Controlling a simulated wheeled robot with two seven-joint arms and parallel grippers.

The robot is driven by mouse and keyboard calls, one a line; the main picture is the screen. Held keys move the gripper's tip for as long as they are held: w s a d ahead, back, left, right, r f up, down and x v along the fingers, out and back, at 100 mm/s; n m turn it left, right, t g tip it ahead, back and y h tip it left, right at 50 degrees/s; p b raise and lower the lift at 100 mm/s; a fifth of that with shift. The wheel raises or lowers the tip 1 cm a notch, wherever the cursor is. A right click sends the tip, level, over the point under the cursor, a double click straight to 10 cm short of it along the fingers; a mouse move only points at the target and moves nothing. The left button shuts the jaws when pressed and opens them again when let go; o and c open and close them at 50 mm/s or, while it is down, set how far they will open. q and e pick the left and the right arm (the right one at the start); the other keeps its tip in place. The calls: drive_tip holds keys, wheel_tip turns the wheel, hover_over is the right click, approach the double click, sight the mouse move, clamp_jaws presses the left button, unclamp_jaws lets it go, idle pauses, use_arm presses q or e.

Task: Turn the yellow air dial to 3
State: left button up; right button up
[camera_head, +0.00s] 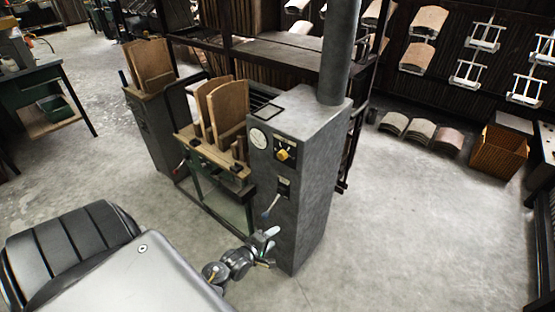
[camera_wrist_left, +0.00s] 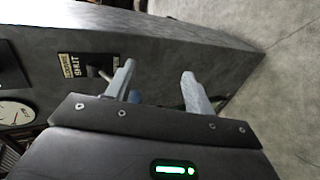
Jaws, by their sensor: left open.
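The yellow air dial (camera_head: 283,154) sits on a dark plate near the top of the front face of a tall grey metal cabinet (camera_head: 312,190). The number it points to is too small to read. A round white gauge (camera_head: 258,138) is to its left and also shows at the left edge of the left wrist view (camera_wrist_left: 14,113). My left gripper (camera_head: 272,246) is low by the cabinet, well below the dial. In the left wrist view its two fingers (camera_wrist_left: 160,82) are apart. The dial cannot be made out there. My right gripper is out of view.
A lever (camera_head: 272,206) hangs from a switch plate (camera_head: 284,187) below the dial, close above my left gripper. A label reading SHUT (camera_wrist_left: 85,65) shows in the left wrist view. Wooden boards (camera_head: 228,110) stand left of the cabinet.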

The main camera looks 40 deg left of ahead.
use_arm(q)
drive_tip(key=w+a+r+n+t+y+p, duration=0.1)
drive_tip(key=a+r+n+t, duration=0.1)
drive_tip(key=r, duration=0.6)
drive_tip(key=w+a+r+n+t+p, duration=0.1)
drive_tip(key=w+a+r+n, duration=0.15)
drive_tip(key=r, duration=0.55)
drive_tip(key=n+t+p, duration=0.1)
drive_tip(key=n+t, duration=0.1)
drive_tip(key=n, duration=0.1)
approach(280, 157)
drive_tip(key=shift+y, duration=0.4)
drive_tip(key=w+p, duration=0.1)
drive_tip(key=w, duration=0.7)
drive_tip(key=shift+w+a+p, duration=0.15)
drive_tip(key=shift+a+p, duration=0.1)
drive_tip(key=shift+p, duration=0.1)
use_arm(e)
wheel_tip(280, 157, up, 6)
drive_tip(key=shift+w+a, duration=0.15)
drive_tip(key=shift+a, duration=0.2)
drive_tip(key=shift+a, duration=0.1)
use_arm(q)
drive_tip(key=shift+c, duration=1.1)
drive_tip(key=c, duration=0.7)
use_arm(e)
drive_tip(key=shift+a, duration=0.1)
